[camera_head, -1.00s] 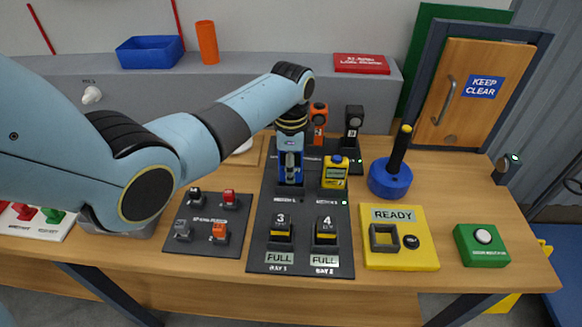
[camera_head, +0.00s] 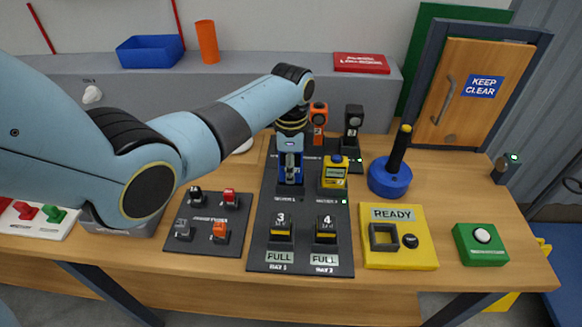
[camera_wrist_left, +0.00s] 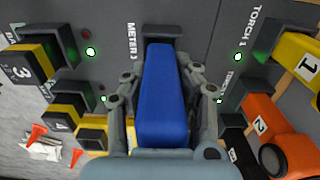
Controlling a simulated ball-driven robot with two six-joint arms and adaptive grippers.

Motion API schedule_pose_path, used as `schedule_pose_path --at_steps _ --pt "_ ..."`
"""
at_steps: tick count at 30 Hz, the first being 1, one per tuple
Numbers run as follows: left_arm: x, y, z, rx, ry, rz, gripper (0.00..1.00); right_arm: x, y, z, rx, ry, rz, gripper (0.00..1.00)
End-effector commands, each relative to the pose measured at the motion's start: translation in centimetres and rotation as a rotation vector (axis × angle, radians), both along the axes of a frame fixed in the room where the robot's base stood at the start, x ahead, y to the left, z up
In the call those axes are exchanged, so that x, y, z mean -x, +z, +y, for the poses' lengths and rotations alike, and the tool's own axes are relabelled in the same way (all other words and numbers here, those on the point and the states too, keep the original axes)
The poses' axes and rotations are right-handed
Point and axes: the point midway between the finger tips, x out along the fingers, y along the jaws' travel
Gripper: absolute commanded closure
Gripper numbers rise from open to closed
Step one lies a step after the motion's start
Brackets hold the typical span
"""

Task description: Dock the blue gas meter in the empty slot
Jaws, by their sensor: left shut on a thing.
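The blue gas meter (camera_head: 291,174) is upright at the left meter slot of the dark dock board (camera_head: 262,225). My left gripper (camera_head: 290,158) points down over it and is shut on it. In the left wrist view the blue meter (camera_wrist_left: 167,95) lies between both fingers (camera_wrist_left: 166,100), with its far end at the dark slot block (camera_wrist_left: 162,28) marked METER. Whether it is fully seated I cannot tell, since the gripper covers part of it. A yellow meter (camera_head: 334,173) stands in the slot to the right. My right gripper is not in view.
Modules 3 (camera_head: 281,230) and 4 (camera_head: 325,230) stand in front on the board. An orange torch (camera_head: 319,117) and a black torch (camera_head: 352,124) stand behind. A blue round base with a post (camera_head: 390,178) and a yellow READY pad (camera_head: 400,252) are to the right.

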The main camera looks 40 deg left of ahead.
Motion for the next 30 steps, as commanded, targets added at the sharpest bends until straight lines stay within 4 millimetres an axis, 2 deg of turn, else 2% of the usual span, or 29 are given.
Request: schedule_pose_path --at_steps 30 --pt "0.0 -1.5 0.0 0.000 0.000 0.000 1.00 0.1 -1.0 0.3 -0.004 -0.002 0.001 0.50"
